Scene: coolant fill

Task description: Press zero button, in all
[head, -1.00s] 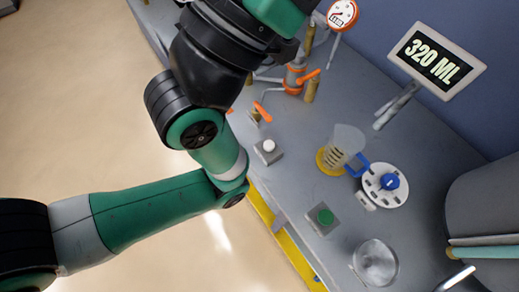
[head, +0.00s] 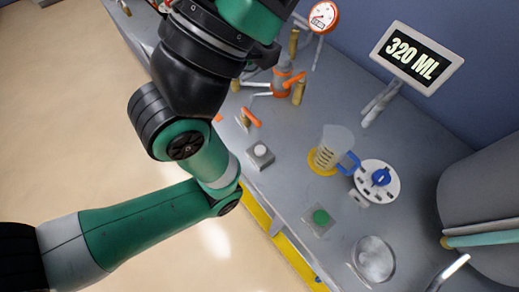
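A small grey box with a white button (head: 260,149) sits near the bench's front edge. A second box with a green button (head: 320,217) sits further along the same edge. I cannot read any label that tells which one is the zero button. A display (head: 417,58) on a stand reads 320 ML. A clear measuring jug (head: 335,146) with a blue handle stands upright on a yellow ring (head: 322,161). A green and black arm of mine crosses the left of the view, short of the white button. Neither gripper shows in the head view.
A white disc with a blue knob (head: 381,177) is right of the jug. A round clear dish (head: 373,259) lies nearer the front. A large grey cylinder (head: 487,215) stands at the right. Pipes with orange levers (head: 282,82) and a gauge (head: 323,16) are at the back.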

